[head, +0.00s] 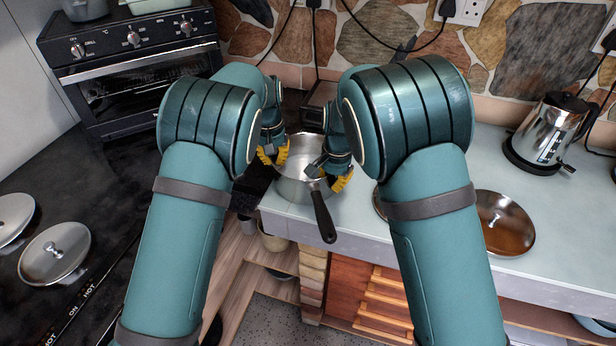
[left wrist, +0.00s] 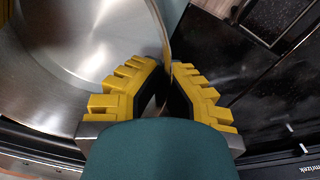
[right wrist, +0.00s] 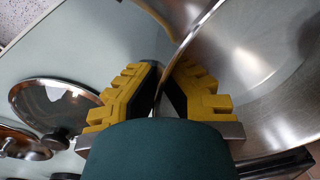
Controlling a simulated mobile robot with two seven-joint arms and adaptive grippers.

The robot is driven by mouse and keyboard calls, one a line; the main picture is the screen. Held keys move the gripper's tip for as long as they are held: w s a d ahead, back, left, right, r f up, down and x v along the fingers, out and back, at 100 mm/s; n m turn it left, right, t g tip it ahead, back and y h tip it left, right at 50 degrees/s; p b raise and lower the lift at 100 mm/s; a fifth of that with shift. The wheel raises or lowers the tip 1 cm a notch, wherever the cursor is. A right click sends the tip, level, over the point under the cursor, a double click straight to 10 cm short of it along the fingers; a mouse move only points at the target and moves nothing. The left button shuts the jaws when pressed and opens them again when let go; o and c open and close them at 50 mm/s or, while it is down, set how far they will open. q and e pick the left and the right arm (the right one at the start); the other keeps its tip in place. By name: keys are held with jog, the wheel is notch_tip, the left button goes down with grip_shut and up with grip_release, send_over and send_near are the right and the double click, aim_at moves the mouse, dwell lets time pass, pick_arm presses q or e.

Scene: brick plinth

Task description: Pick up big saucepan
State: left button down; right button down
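The big saucepan (head: 297,160) is a steel pan with a dark handle (head: 323,218) pointing toward me. It is at the left end of the pale counter, and I cannot tell whether its base touches the top. My left gripper (head: 273,155) is shut on the left side of its rim. In the left wrist view the pan wall (left wrist: 90,60) runs between the fingertips (left wrist: 170,66). My right gripper (head: 338,183) is shut on the right side of the rim. In the right wrist view the fingertips (right wrist: 170,66) pinch the pan wall (right wrist: 240,75). My arms hide part of the counter.
A glass lid (head: 505,222) lies on the counter (head: 440,275) at right, with a kettle (head: 550,130) behind it. Steel lids (head: 54,253) lie on the black hob at left. A small oven (head: 135,70) stands at the back left, and a stone wall (head: 380,40) closes the back.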

pick_arm(q)
jog(key=shift+d+r, duration=0.1)
jog(key=shift+r, duration=0.1)
pick_arm(e)
jog(key=shift+a+r, duration=0.1)
jog(key=shift+r, duration=0.05)
